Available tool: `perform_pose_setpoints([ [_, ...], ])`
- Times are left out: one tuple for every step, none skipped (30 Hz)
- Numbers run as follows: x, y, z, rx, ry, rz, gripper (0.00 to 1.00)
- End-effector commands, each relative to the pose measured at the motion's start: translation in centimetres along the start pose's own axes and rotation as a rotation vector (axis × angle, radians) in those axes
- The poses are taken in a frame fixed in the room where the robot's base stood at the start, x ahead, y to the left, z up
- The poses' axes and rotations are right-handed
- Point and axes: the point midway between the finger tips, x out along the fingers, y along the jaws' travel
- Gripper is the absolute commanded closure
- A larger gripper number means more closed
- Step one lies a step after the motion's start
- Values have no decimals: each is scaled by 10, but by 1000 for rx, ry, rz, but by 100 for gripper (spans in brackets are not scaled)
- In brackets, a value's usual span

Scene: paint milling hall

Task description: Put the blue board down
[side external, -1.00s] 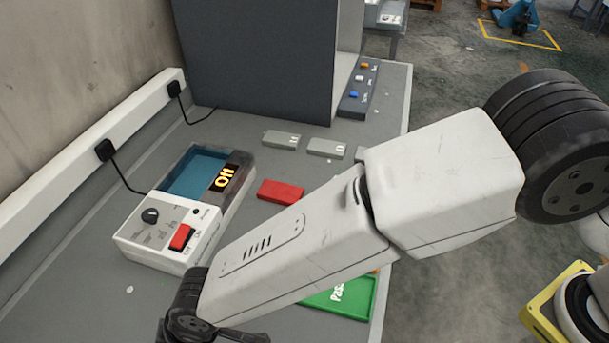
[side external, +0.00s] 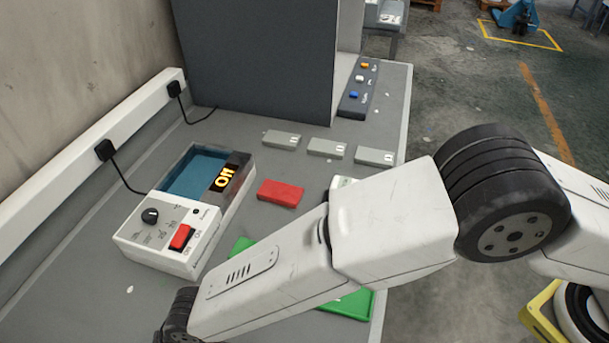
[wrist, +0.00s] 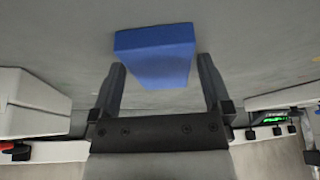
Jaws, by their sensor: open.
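The blue board (wrist: 158,52) shows in the wrist view, lying on or very near the grey surface. My gripper (wrist: 161,68) is open, with one finger on each side of the near part of the board. Small gaps show between the fingers and the board's sides. In the side external view the blue board and my gripper's fingers do not show; my arm runs down to the bottom edge there.
A red board (side external: 280,193) and several grey blocks (side external: 327,148) lie on the grey bench (side external: 130,290). Left is a white control box (side external: 168,235) with a blue-lined basin (side external: 197,174). A green tray (side external: 358,304) is partly behind my arm. A dark cabinet (side external: 262,55) stands at the back.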

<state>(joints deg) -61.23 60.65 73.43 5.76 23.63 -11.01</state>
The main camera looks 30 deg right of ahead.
Motion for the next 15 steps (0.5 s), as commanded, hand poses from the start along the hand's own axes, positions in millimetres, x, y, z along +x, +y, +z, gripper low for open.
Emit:
perform_pose_setpoints([
  [0, 0, 0, 0, 0, 0, 0],
  [0, 0, 0, 0, 0, 0, 0],
  [0, 0, 0, 0, 0, 0, 0],
  [0, 0, 0, 0, 0, 0, 0],
  [0, 0, 0, 0, 0, 0, 0],
  [0, 0, 0, 0, 0, 0, 6],
  [0, 0, 0, 0, 0, 0, 16],
  [0, 0, 0, 0, 0, 0, 25],
  [0, 0, 0, 0, 0, 0, 38],
  [0, 0, 0, 0, 0, 0, 48],
  [0, 0, 0, 0, 0, 0, 57],
  [0, 0, 0, 0, 0, 0, 70],
  [0, 0, 0, 0, 0, 0, 79],
  [0, 0, 0, 0, 1, 0, 89],
  [0, 0, 0, 0, 1, 0, 89],
])
